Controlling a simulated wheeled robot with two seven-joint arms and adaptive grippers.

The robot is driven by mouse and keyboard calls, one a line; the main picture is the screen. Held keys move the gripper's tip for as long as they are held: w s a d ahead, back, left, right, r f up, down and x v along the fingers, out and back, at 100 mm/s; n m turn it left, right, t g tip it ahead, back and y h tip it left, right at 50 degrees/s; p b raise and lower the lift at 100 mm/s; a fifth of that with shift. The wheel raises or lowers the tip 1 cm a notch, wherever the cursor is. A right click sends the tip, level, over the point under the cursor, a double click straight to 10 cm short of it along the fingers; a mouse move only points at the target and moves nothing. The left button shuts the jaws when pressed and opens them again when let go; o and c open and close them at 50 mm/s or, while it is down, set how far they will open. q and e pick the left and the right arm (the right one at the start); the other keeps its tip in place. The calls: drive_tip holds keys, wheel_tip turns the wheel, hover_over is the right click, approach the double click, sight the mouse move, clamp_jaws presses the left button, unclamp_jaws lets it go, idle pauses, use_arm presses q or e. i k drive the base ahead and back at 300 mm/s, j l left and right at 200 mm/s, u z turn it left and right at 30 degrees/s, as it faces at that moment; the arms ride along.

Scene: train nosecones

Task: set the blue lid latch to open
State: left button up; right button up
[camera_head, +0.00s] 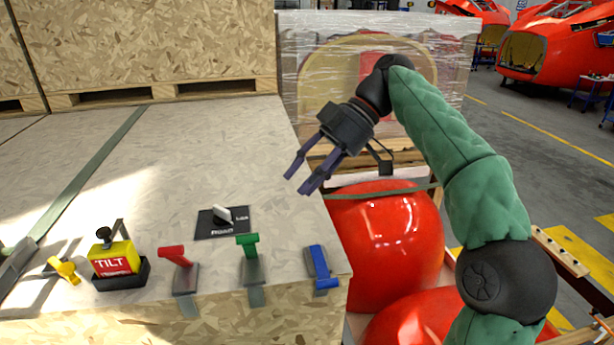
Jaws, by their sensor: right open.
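The blue lid latch (320,262) sits at the front right corner of the wooden crate's lid (150,170). Its blue handle lies along its base and slants down toward the front edge. My right gripper (299,184) is open and empty, with its dark purple fingers pointing down and left. It is above the lid's right edge, behind the blue latch and apart from it. My left gripper is not in view.
A green latch (248,245), a red latch (173,255) and a yellow latch (65,270) line the front edge. Red nosecones (385,240) lie to the right.

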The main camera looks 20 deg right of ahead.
sight(325, 281)
drive_tip(key=k, duration=1)
